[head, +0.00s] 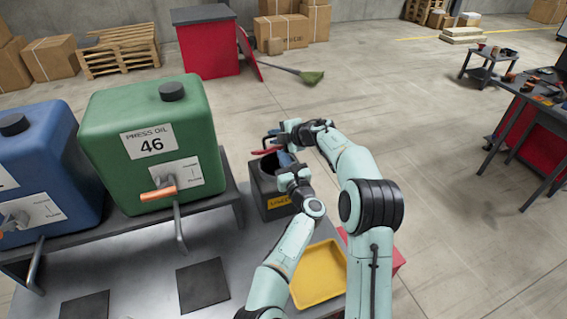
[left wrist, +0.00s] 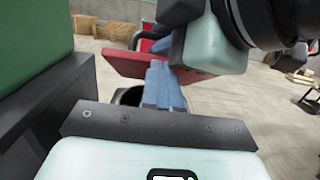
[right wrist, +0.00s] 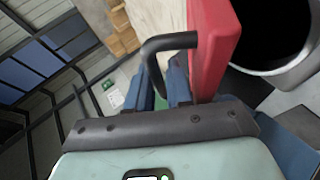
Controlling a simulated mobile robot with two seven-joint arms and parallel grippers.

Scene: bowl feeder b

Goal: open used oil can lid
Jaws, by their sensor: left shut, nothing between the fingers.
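The used oil can (head: 279,207) is a dark box with a yellow label on the bench. Its red lid (head: 267,151) is raised; the right wrist view shows the lid (right wrist: 213,45) beside the can's dark round opening (right wrist: 272,30). My right gripper (head: 268,138) has its fingers on either side of the lid's black handle (right wrist: 168,42) and appears shut on it. My left gripper (head: 280,158) is shut and empty near the opening. In the left wrist view its blue fingers (left wrist: 162,82) overlap the red lid (left wrist: 125,62); contact is unclear.
A green press oil tank (head: 110,105) and a blue tank (head: 40,180) stand on a raised shelf left of the can. A yellow tray (head: 318,275) lies in front of the can, below my arms. My two grippers are close together.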

